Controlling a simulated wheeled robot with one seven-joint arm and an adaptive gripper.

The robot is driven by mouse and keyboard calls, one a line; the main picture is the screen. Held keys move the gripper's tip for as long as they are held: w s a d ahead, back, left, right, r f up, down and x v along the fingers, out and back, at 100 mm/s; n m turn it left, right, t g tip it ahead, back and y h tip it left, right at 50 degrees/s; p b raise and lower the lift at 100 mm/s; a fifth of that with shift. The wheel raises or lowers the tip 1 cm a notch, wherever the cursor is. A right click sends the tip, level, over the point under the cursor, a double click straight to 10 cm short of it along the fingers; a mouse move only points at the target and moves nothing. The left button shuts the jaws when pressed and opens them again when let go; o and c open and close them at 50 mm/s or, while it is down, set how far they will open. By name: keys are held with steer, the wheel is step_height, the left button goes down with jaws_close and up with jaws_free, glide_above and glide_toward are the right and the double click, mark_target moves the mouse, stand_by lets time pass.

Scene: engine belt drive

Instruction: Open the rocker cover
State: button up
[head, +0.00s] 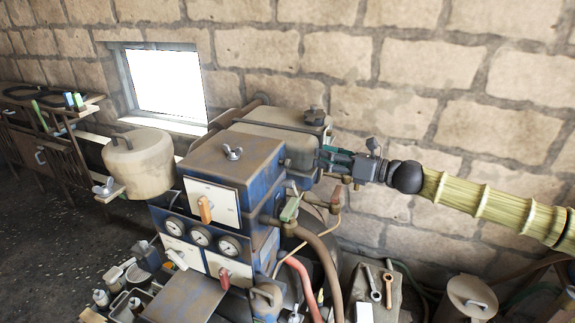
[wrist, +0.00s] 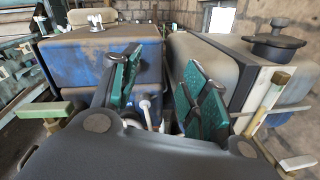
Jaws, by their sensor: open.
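A beige, rounded cover with a dark round cap, likely the rocker cover (head: 290,118), sits on the engine against the wall. It also shows at the right of the wrist view (wrist: 205,62). Left of it is a blue box with a worn brown top and a wing nut (head: 233,153); this box also fills the left of the wrist view (wrist: 95,65). My gripper (head: 325,158) is open, with green finger pads, at the right end of the cover. In the wrist view my gripper (wrist: 163,75) points into the gap between box and cover. Nothing is between the fingers.
A panel with gauges (head: 201,237) and an orange handle faces forward. Red and brown hoses (head: 318,250) run below my gripper. A beige tank (head: 138,162) stands at left, and spanners (head: 376,285) lie at lower right. The stone wall is close behind.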

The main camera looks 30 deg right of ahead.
mark_target(290, 163)
steer(key=shift+n+g+y, duration=0.4)
steer(key=shift+g+y, duration=0.1)
steer(key=shift+y, duration=0.1)
steer(key=a+b, duration=0.1)
steer(key=a+f+b, duration=0.1)
steer(key=a+b, duration=0.1)
steer(key=a+f+b, duration=0.1)
steer(key=a+b, duration=0.1)
steer(key=shift+w+a+f, duration=0.15)
steer(key=shift+w+f, duration=0.05)
steer(key=shift+w, duration=0.1)
stand_by(0.4)
steer(key=b, duration=0.2)
steer(key=w+b, duration=0.1)
steer(key=b, duration=0.1)
steer(key=shift+w+a+f, duration=0.1)
steer(key=shift+a+f, duration=0.05)
steer(key=shift+a, duration=0.15)
steer(key=b+x, duration=0.2)
steer(key=b, duration=0.1)
steer(key=shift+a+b, duration=0.1)
steer(key=shift+b, duration=0.2)
steer(key=shift+r+b+x, duration=0.2)
steer(key=shift+b+x, duration=0.8)
steer(key=shift+x, duration=0.2)
steer(key=shift+a, duration=0.1)
